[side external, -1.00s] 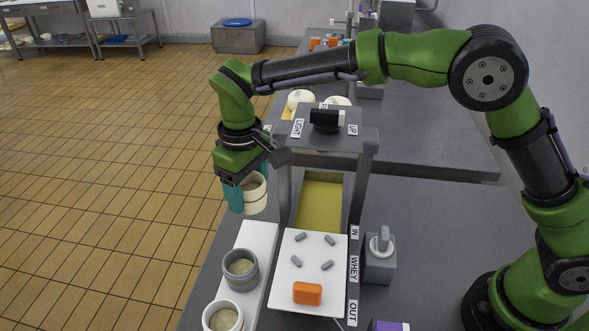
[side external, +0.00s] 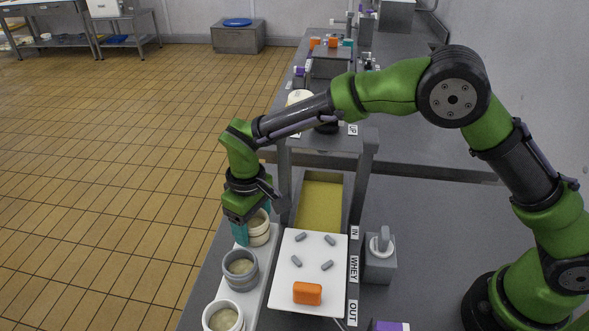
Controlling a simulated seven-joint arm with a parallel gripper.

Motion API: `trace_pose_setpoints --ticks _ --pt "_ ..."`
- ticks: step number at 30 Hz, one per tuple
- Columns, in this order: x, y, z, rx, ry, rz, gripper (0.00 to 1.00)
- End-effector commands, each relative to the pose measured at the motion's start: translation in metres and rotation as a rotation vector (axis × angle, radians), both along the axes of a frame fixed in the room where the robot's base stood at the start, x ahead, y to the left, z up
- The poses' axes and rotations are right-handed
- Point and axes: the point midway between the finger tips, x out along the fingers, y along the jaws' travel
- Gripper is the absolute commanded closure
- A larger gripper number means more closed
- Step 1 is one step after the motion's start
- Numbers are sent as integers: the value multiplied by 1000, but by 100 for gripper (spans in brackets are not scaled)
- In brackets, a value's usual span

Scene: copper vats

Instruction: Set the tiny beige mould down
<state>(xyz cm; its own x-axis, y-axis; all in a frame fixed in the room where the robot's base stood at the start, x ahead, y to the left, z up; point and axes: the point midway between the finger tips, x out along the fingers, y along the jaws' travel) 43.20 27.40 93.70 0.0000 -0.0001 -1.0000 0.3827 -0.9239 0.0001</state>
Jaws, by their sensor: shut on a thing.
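The tiny beige mould (side external: 258,231) is in the teal fingers of my gripper (side external: 252,226), which is shut on it. The mould is upright, at the far end of the white strip (side external: 256,282) on the left side of the bench. One finger shows at its left and part of the other behind it. I cannot tell whether its base touches the strip. A grey mould (side external: 240,268) with pale contents stands just nearer on the strip. A white mould (side external: 223,317) stands nearer still, cut by the bottom edge.
A white board (side external: 312,270) with several small grey pegs and an orange block (side external: 307,293) lies to the right. A grey stand (side external: 340,140) rises behind, over a yellow tray (side external: 320,203). A grey box with a lever (side external: 380,256) stands at right.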

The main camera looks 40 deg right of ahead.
Motion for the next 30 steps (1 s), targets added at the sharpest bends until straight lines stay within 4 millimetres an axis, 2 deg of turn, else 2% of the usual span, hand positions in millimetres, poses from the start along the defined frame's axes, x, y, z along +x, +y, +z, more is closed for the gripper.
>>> trace_pose_setpoints --ticks 9,10,14,24,28,30 --pt "0 0 -5 0 0 0 68" --pt "0 0 -4 0 0 0 30" --pt "0 0 -4 0 0 0 10" --pt "0 0 -2 0 -1 0 9" --pt "1 0 13 2 -3 1 9" --pt "1 1 26 4 -5 0 9"
